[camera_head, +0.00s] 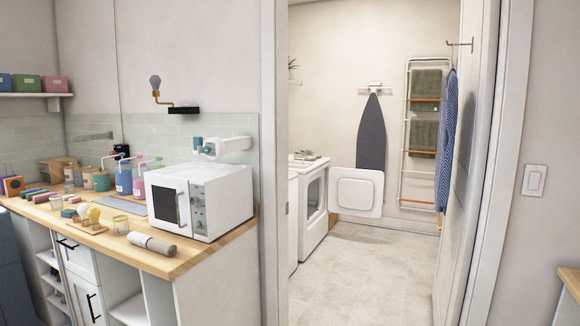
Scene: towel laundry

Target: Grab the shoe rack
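I cannot make out anything that is clearly a shoe rack in the head view. A tall white ladder-like rack (404,165) stands against the far wall beyond the doorway. Dark green towels (424,138) hang on its bars. Neither of my grippers is in view.
A wooden counter (150,262) with a white microwave (232,198), bottles and jars fills the left. Through the doorway are a white front-loading machine (313,208), an ironing board (372,137), a white panel (356,192) and a blue striped cloth (446,135). The tiled floor (365,275) is clear.

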